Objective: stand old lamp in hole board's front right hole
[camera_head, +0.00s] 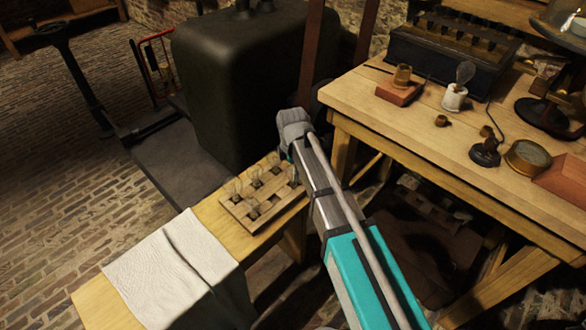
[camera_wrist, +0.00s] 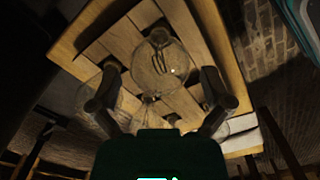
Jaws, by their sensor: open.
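The wooden hole board (camera_head: 263,214) lies on the narrow bench, with several clear glass bulbs standing in it. The head view does not show clearly which bulb is the old lamp. In the wrist view the board (camera_wrist: 125,38) fills the upper middle, with dark round holes or bases. One clear bulb (camera_wrist: 160,66) with a visible filament stands between my fingers. My gripper (camera_wrist: 160,80) is open, one finger to each side of this bulb, with no clear grip on it. In the head view my arm hides my gripper and the board's right end.
A white cloth (camera_head: 170,265) covers the narrow bench's near part. The wooden table (camera_head: 400,125) at right holds a bulb in a white socket (camera_head: 454,97), a brass piece on a wooden block (camera_head: 398,91) and a black rack (camera_head: 450,50). A dark rounded cabinet (camera_head: 235,75) stands behind the board.

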